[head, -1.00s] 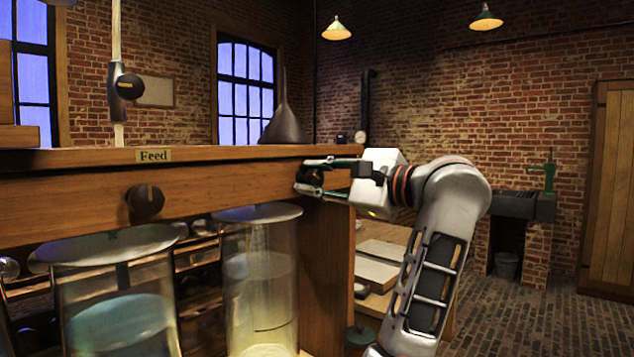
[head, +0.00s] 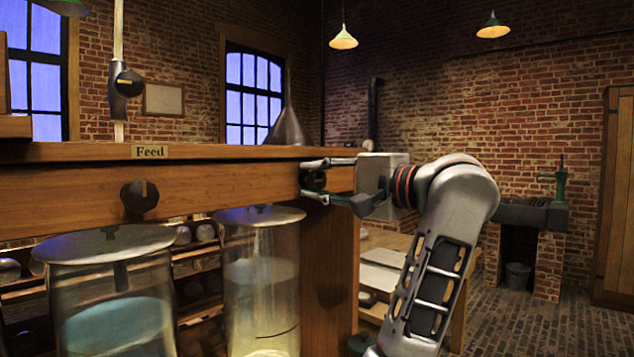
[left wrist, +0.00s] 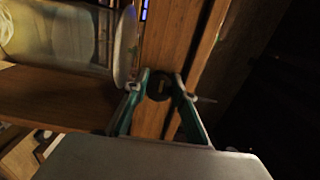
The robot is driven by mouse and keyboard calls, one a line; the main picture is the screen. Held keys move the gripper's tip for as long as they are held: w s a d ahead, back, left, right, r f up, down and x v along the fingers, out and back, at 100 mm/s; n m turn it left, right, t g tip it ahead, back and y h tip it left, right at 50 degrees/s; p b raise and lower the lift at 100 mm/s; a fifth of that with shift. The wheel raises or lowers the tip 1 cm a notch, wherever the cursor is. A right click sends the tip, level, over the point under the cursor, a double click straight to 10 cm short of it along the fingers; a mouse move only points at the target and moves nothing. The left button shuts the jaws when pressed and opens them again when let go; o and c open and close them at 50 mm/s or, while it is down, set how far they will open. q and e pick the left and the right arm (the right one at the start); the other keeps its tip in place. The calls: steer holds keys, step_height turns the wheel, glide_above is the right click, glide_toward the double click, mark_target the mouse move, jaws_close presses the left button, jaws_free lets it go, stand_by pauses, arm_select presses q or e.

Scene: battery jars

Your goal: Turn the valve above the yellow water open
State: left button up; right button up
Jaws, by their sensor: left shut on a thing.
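A jar (head: 262,275) with pale yellow water (head: 265,343) at its bottom stands under the wooden beam in the head view. The valve above it is a dark round knob (head: 316,181) on the beam's front. My left gripper (head: 314,180) has its two fingers around this knob, one above and one below, and is shut on it. The left wrist view shows the knob (left wrist: 160,86) between the green-sided fingertips, with the jar (left wrist: 65,35) beside it. The fingers partly hide the knob, so its exact angle is unclear. My right gripper is not in view.
A second dark knob (head: 140,196) sits left on the beam (head: 225,190), above a jar of blue water (head: 118,320). A Feed label (head: 150,152) and a valve on a vertical pipe (head: 124,84) are nearby. A table with papers (head: 380,275) stands behind my arm.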

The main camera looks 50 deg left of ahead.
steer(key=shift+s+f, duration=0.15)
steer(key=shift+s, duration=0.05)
arm_select(q)
steer(key=o, duration=1.1)
steer(key=shift+d, duration=0.1)
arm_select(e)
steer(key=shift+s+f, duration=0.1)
arm_select(q)
steer(key=d, duration=0.5)
steer(key=w+d, duration=0.1)
steer(key=d, duration=0.2)
